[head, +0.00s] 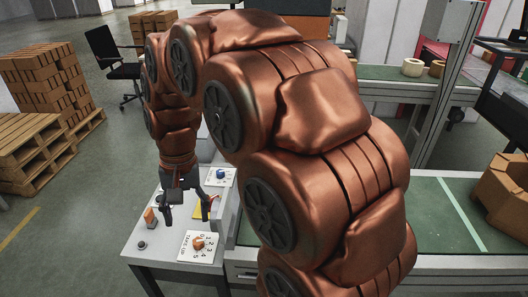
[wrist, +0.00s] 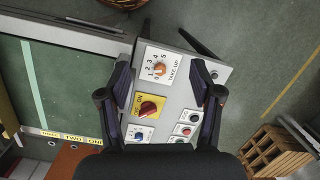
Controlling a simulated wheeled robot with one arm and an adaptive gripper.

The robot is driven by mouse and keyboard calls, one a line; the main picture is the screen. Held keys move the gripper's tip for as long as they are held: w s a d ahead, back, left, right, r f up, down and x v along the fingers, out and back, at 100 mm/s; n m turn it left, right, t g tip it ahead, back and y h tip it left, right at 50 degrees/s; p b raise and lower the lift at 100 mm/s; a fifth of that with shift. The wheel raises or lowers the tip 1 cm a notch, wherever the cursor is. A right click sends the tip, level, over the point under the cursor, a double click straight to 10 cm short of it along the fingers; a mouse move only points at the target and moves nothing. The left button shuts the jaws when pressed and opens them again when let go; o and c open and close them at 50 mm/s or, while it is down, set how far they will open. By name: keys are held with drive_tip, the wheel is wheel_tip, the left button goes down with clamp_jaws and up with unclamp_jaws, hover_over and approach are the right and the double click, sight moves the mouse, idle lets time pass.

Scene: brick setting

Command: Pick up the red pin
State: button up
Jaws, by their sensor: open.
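A red knob-like piece (wrist: 148,108) sits on a yellow plate (wrist: 138,98) on the grey control panel; it is the closest match to the red pin, though I cannot tell whether it is a pin. My gripper (head: 188,211) is open above the panel, pointing down. In the wrist view my gripper (wrist: 161,70) has its fingers apart, with the red piece between them in the picture, nearer the left finger. Nothing is held.
A white dial plate with an orange knob (wrist: 160,69) and a blue-knob plate (wrist: 139,134) flank the yellow plate. Push buttons (wrist: 187,130) lie to the right. A green conveyor (head: 440,205) carries a brown block (head: 503,190). Pallets (head: 33,150) stand on open floor at left.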

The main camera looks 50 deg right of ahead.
drive_tip(key=w+d+m+t+y+p, duration=0.2)
drive_tip(key=w+d+m, duration=0.9)
drive_tip(key=w+d, duration=1)
drive_tip(key=w+d+f+m+t, duration=0.1)
drive_tip(key=w+d+f+m, duration=0.15)
drive_tip(key=d, duration=0.45)
drive_tip(key=w+d+f+m+t, duration=0.1)
drive_tip(key=d+f+m, duration=0.15)
drive_tip(key=d, duration=0.45)
drive_tip(key=s+d+f+m, duration=0.3)
drive_tip(key=d+f+m, duration=0.2)
drive_tip(key=d+f, duration=0.4)
drive_tip(key=shift+d+f+m+t+h, duration=0.3)
drive_tip(key=shift+d+h, duration=0.1)
drive_tip(key=shift+d, duration=1.85)
drive_tip(key=shift+s+f, duration=0.1)
